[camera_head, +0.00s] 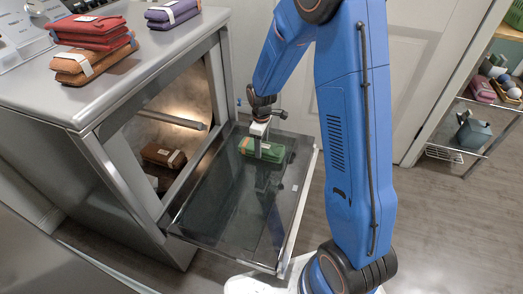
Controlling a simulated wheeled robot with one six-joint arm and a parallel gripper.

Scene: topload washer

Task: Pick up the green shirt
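The green shirt (276,152) is a small folded bundle on the dark glass panel of the opened washer door (222,200). My gripper (261,150) points down over the shirt's left half, and its pale fingers overlap the shirt in this view. The fingertips are too small and too much in line with the shirt to tell whether they are open or closed on it. The shirt seems to rest on the panel; I cannot see a gap under it.
The washer (130,225) has folded orange (90,66), red (88,32) and purple (172,13) clothes on top. A brown folded garment (163,156) lies inside the opening. A metal shelf (462,150) with several items stands at the right. The floor between is clear.

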